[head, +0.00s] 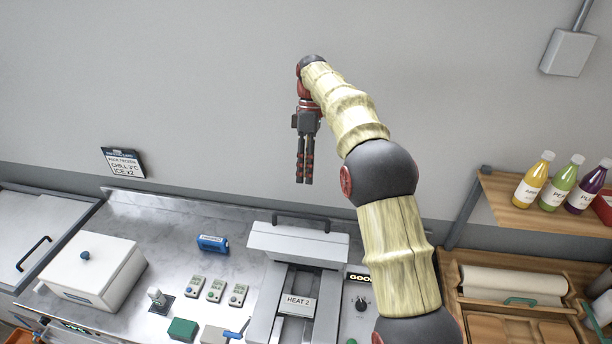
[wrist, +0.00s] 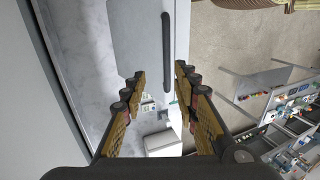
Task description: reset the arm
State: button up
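My arm (head: 397,240) rises from the lower right of the head view and bends over to the left. My gripper (head: 305,181) hangs from its end, fingers pointing down, high above the counter and in front of the grey wall. In the wrist view my gripper's fingers (wrist: 160,80) stand apart with an empty gap between them, so it is open and holds nothing. In the head view the fingers look close together from the side. Nothing touches the gripper.
Below lies a metal counter (head: 185,222) with a white lidded box (head: 90,268), a blue block (head: 212,244), small grey devices (head: 214,290) and a heat-sealer-like machine (head: 297,240). At right, a wooden shelf (head: 500,200) carries several bottles. The air around the gripper is clear.

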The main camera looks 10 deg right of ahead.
dwell(0.3)
jog(key=s+d+f+m+t+b, duration=0.2)
jog(key=s+f+m+t+b, duration=0.15)
jog(key=s+b, duration=0.6)
jog(key=s+d+f+m+t+b, duration=0.2)
jog(key=s+f+m+b, duration=0.15)
jog(key=s+b, duration=0.6)
jog(key=s+d+f+m+t+b, duration=0.1)
jog(key=s+f+b, duration=0.4)
jog(key=s+f, duration=0.5)
jog(key=s+d+f+m+t+h+b, duration=0.1)
jog(key=s+f+m+t+b, duration=0.2)
jog(key=s+f, duration=0.7)
jog(key=m+b, duration=0.2)
jog(key=m, duration=0.1)
jog(key=shift+s+d+f+b, duration=0.15)
jog(key=shift+d+f+b, duration=0.15)
jog(key=shift+f+b, duration=0.1)
